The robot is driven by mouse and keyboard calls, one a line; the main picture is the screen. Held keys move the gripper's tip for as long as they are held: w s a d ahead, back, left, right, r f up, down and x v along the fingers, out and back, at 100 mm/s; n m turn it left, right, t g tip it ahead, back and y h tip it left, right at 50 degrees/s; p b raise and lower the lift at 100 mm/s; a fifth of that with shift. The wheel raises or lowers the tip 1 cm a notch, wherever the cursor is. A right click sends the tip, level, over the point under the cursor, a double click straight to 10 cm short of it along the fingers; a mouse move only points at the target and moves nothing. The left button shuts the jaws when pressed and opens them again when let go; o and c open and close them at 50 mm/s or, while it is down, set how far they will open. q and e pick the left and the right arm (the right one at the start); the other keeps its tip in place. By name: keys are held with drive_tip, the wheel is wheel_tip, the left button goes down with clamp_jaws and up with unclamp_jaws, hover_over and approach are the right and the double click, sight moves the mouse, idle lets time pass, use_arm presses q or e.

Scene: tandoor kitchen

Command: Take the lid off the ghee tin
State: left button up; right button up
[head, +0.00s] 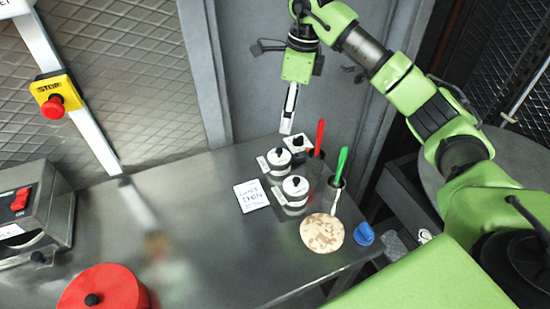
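Small metal tins with white lids and black knobs stand together on the steel counter: a front one (295,187), a middle one (278,158) and one partly hidden behind (299,142). A round red lid or lidded container (103,288) with a black knob is at the bottom left, cut by the frame edge. I cannot read which is the ghee tin. My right gripper (287,122) points down behind and above the small tins, seen edge-on, with nothing visible held. Whether its fingers are open or shut does not show. My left gripper is out of view.
Red (320,136) and green (342,162) handled tools stand in metal cups beside the tins. A handwritten card (251,196), flatbread (322,233) and blue object (364,234) lie nearby. A switch box (32,212) is left. The counter's middle (205,235) is clear.

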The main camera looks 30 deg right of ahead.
wheel_tip(320, 180, down, 3)
drive_tip(key=w, duration=0.2)
drive_tip(key=p, duration=0.2)
hover_over(279, 150)
drive_tip(key=f, duration=0.4)
drive_tip(key=d+f, duration=0.1)
drive_tip(key=f, duration=0.1)
drive_tip(key=shift+s+f, duration=0.2)
drive_tip(key=shift+s, duration=0.1)
drive_tip(key=shift+w+a+f, duration=0.1)
drive_tip(key=shift+f, duration=0.2)
drive_tip(key=shift+f+p, duration=0.2)
drive_tip(key=shift+p, duration=0.2)
drive_tip(key=f, duration=0.1)
drive_tip(key=f+p, duration=0.2)
drive_tip(key=f, duration=0.1)
drive_tip(key=shift+w+a, duration=0.15)
drive_tip(key=shift+a, duration=0.2)
drive_tip(key=shift+w+f, duration=0.1)
drive_tip(key=shift+f, duration=0.25)
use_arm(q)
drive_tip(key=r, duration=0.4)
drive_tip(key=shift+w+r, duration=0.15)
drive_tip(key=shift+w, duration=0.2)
use_arm(e)
drive_tip(key=c, duration=1)
